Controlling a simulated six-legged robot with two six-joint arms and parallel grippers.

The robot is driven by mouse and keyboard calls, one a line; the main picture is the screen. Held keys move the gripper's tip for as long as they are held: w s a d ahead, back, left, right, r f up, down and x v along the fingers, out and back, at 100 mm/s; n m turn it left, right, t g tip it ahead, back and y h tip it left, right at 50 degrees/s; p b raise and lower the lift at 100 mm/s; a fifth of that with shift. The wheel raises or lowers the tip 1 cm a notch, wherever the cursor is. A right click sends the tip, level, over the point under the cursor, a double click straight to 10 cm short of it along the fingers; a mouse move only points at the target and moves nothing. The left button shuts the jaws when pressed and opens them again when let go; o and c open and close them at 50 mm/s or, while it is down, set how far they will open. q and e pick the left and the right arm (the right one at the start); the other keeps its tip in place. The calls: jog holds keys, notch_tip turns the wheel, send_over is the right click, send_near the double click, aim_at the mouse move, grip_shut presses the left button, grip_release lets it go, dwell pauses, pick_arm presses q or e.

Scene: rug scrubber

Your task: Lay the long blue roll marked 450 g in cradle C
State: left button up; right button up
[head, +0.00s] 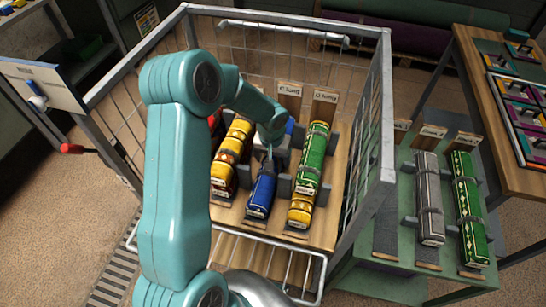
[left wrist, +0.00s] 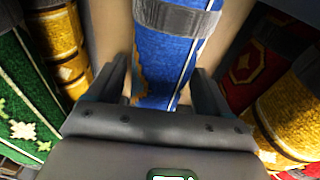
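In the head view the blue roll (head: 261,190) lies in the wire-sided cart, between a yellow roll and a green roll. A small white label shows at its near end, too small to read. My left gripper (head: 269,152) is down over the blue roll. In the left wrist view the blue roll (left wrist: 168,60), with a grey strap, runs between the two fingers of my left gripper (left wrist: 160,85). The fingers stand on either side with narrow gaps, so they look open. My right gripper is in neither view. The letters on the cradle signs are not clearly legible.
The cart (head: 383,120) has tall mesh sides. It also holds a yellow-red roll (head: 228,160), a green roll (head: 313,150) and a yellow roll (head: 300,210). The green table (head: 365,285) holds a grey roll (head: 430,190), another green roll (head: 468,200) and an empty dark strip (head: 386,232).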

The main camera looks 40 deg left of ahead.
pick_arm(q)
jog(key=shift+o, duration=0.3)
jog(key=shift+r, duration=0.1)
jog(key=shift+r+p, duration=0.3)
jog(key=shift+r, duration=0.05)
notch_tip(320, 180, up, 12)
jog(key=s, duration=0.1)
jog(key=shift+s+d+f, duration=0.15)
jog(key=shift+d+f, duration=0.1)
jog(key=shift+d, duration=0.15)
